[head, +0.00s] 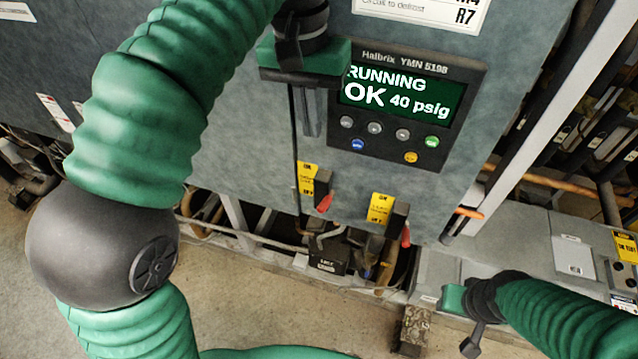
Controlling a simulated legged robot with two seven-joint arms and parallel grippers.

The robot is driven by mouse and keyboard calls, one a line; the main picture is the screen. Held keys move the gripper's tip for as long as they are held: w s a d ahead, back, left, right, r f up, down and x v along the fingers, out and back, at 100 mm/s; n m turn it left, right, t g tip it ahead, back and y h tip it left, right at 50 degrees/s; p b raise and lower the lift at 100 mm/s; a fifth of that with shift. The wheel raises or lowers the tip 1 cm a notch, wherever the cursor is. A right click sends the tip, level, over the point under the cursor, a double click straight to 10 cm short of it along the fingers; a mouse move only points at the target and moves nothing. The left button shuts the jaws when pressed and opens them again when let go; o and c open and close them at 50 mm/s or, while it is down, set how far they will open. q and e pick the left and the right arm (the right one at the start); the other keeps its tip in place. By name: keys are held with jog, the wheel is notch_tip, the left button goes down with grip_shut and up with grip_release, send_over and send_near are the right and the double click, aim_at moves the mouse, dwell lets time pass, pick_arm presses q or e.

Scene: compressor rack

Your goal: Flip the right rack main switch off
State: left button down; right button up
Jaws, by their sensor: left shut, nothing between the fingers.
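Two switches with red handles sit low on the grey rack panel (240,120). The right switch (400,217) is a dark block beside a yellow ON/OFF label (381,207); its red handle (406,237) hangs down. The left switch (322,184) has a similar yellow label (307,178) and a red handle (325,202) slanting down-left. My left gripper (309,125) is shut and empty in front of the panel, above the left switch and left of the display. My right gripper (460,312) is at lower right, away from both switches; its fingers do not show clearly.
A display (410,100) reading "RUNNING OK 40 psig" has several small buttons below it. Pipes and cables run under the panel. A grey cabinet (520,250) stands at right, near my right arm. Bare floor (250,310) shows in front.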

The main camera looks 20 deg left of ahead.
pick_arm(q)
send_near(327, 201)
jog(key=f, duration=0.1)
jog(key=f+p, duration=0.1)
jog(key=f, duration=0.1)
jog(key=w+f, duration=0.1)
jog(key=f, duration=0.1)
jog(key=shift+a+f, duration=0.25)
jog(key=shift+s+a+f, duration=0.1)
jog(key=shift+a+f, duration=0.05)
jog(key=shift+f, duration=0.25)
pick_arm(e)
jog(key=shift+s+d+r, duration=0.1)
jog(key=shift+d+r, duration=0.1)
jog(key=shift+r, duration=0.4)
pick_arm(q)
jog(key=shift+s, duration=0.1)
jog(key=shift+d, duration=0.25)
pick_arm(e)
jog(key=shift+d, duration=0.15)
